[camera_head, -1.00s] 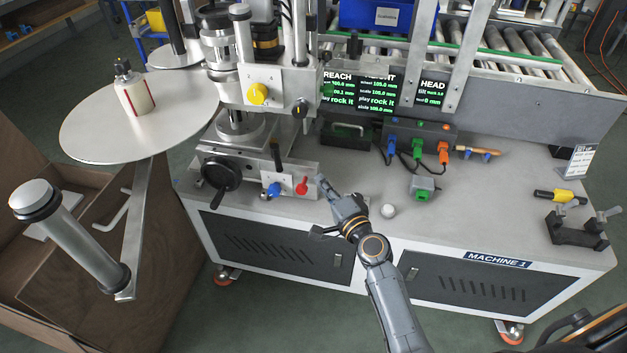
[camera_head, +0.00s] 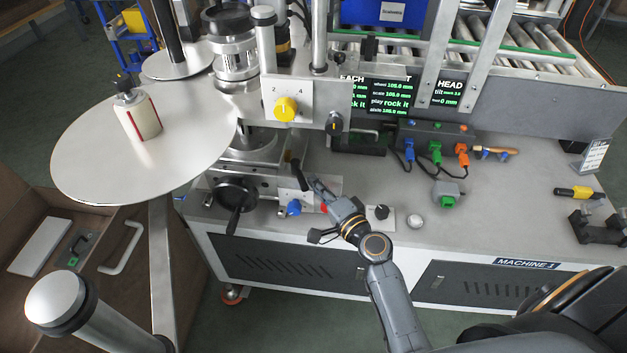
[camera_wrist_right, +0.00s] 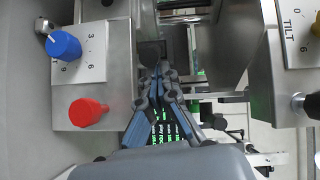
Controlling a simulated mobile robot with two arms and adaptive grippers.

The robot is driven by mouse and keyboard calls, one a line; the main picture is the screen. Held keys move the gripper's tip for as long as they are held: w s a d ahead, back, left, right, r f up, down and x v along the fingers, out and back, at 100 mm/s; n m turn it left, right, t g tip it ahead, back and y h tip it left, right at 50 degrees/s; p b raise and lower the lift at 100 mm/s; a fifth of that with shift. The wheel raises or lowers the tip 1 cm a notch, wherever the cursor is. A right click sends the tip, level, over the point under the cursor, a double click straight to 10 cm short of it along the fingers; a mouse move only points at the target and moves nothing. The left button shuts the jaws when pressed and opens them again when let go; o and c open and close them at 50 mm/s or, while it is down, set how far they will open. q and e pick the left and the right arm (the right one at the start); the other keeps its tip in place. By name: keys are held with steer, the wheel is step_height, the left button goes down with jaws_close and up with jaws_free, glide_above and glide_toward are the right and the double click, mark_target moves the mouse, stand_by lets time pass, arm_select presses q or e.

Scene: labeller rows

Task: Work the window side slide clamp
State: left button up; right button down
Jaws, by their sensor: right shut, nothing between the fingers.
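A slide unit (camera_head: 262,190) with a black crank wheel (camera_head: 236,194) stands at the machine's front. On it are a blue knob (camera_head: 294,208), a red knob (camera_head: 324,208) partly covered by my gripper, and an upright black lever (camera_head: 299,178). I cannot tell for sure which part is the window side slide clamp. My right gripper (camera_head: 316,184) is shut and empty, its tips just right of the lever. In the right wrist view the closed fingers (camera_wrist_right: 160,72) point at a black block (camera_wrist_right: 152,50); contact is unclear. The red knob (camera_wrist_right: 88,112) and blue knob (camera_wrist_right: 63,45) are beside them.
A yellow knob (camera_head: 286,109) and a dark knob (camera_head: 334,122) are above the gripper. A black knob on a small plate (camera_head: 381,212) and a white ball (camera_head: 416,222) are to its right. A round metal disc (camera_head: 85,165) bears a bottle (camera_head: 138,115). The bench front is mostly clear.

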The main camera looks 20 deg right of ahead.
mark_target(304, 190)
steer(key=a, duration=0.3)
steer(key=shift+f, duration=0.15)
steer(key=shift+a, duration=0.2)
arm_select(q)
steer(key=shift+w+d+f, duration=0.15)
steer(key=shift+w+d, duration=0.15)
steer(key=shift+w, duration=0.2)
steer(key=shift+a, duration=0.1)
